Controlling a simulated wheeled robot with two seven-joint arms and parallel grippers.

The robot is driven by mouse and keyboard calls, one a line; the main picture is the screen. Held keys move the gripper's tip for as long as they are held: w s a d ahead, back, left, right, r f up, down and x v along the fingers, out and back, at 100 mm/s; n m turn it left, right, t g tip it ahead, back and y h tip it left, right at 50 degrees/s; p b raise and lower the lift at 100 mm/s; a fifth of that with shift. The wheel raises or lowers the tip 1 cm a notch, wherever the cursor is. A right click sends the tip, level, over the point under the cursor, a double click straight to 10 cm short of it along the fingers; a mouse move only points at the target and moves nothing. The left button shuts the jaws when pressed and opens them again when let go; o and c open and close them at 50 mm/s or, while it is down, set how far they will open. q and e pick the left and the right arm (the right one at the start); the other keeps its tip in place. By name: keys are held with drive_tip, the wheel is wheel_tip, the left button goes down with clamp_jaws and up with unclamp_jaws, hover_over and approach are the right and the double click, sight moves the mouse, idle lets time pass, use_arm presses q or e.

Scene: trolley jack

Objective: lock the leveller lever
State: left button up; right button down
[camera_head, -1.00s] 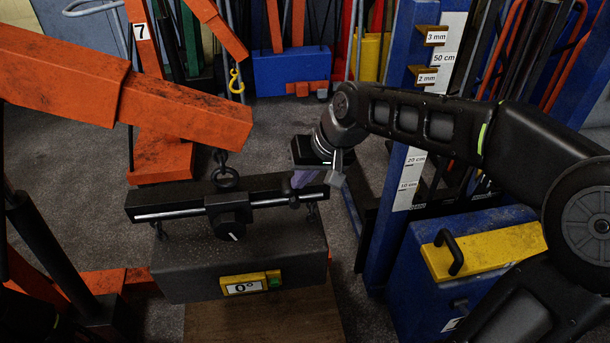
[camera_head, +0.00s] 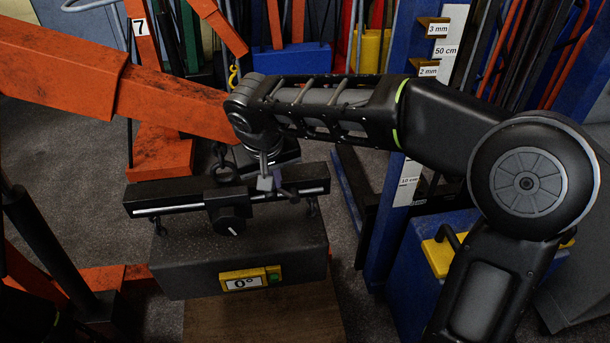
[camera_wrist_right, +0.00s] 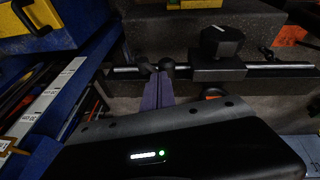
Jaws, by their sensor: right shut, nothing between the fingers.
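The load leveller bar (camera_head: 160,199), dark with a bright screw rod, hangs level beneath the orange crane boom (camera_head: 165,88) and above a dark grey block (camera_head: 240,262). My left gripper is out of view.
The block bears a yellow plate (camera_head: 250,280) reading 0° and stands over a wooden base (camera_head: 260,318). A blue post with a height scale (camera_head: 408,185) and a blue box with a yellow top (camera_head: 440,258) stand to the right. Orange crane legs lie left.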

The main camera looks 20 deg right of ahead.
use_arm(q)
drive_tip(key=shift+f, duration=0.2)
use_arm(e)
drive_tip(key=shift+a+f, duration=0.1)
drive_tip(key=shift+a, duration=0.1)
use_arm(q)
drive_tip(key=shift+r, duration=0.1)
use_arm(e)
drive_tip(key=shift+d+r, duration=0.15)
drive_tip(key=shift+r, duration=0.25)
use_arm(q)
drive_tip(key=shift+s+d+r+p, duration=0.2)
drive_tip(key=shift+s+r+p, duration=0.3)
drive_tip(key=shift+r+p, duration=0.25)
use_arm(e)
drive_tip(key=d+v, duration=0.2)
drive_tip(key=v, duration=1)
drive_tip(key=shift+w+a+r, duration=0.2)
drive_tip(key=shift+a+r, duration=0.1)
drive_tip(key=shift+a, duration=0.15)
